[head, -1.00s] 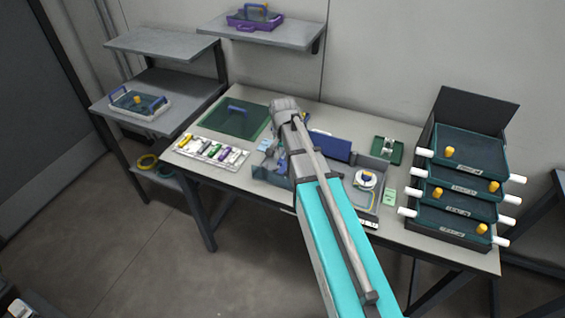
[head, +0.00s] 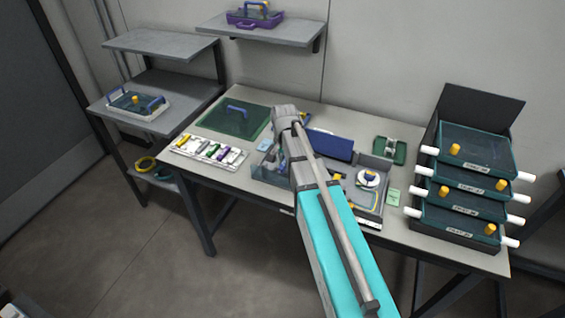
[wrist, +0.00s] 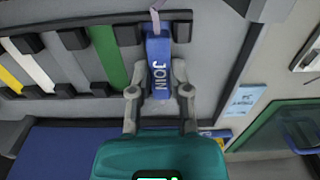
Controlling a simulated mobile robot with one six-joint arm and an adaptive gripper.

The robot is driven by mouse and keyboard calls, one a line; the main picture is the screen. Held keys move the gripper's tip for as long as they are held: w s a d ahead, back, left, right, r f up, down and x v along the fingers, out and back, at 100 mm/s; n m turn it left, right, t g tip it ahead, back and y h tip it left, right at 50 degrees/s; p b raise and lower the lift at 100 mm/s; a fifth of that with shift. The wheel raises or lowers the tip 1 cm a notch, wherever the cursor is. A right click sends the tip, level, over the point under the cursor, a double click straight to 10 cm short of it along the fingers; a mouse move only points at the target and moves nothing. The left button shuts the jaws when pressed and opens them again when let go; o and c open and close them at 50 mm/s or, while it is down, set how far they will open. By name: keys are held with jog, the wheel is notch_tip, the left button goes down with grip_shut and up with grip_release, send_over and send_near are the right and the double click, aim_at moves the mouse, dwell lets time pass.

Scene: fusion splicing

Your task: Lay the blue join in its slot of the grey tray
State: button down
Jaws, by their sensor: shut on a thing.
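My gripper (wrist: 158,95) is shut on the blue join (wrist: 158,58), a short blue bar lettered JOIN, in the wrist view. A thin purple strand (wrist: 155,18) runs from its far end. The join is over the grey tray (wrist: 212,55), between two black blocks in line with the row of slots. I cannot tell whether it touches the tray floor. Green (wrist: 107,55), white (wrist: 32,65) and yellow (wrist: 8,80) strips lie between black blocks to the left. In the head view my arm hides the gripper and the join; part of the grey tray (head: 378,215) shows.
A green lid (head: 225,120) and a white rack of coloured pieces (head: 208,152) lie at left. A small green tray (head: 390,150) and stacked dark-green trays (head: 465,190) are at right. A pale blue card (wrist: 245,98) lies beside the tray.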

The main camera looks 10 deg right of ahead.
aim_at(284, 162)
jog(key=shift+f, duration=0.1)
jog(key=c, duration=0.6)
grip_release()
notch_tip(284, 162, up, 12)
jog(key=p, duration=1.2)
dwell(0.5)
jog(key=s+n, duration=0.2)
jog(key=s, duration=0.3)
jog(key=s+n, duration=0.2)
jog(key=s, duration=0.3)
jog(key=s+n, duration=0.3)
jog(key=s, duration=0.3)
jog(key=shift+s+a, duration=0.1)
jog(key=shift+a, duration=0.15)
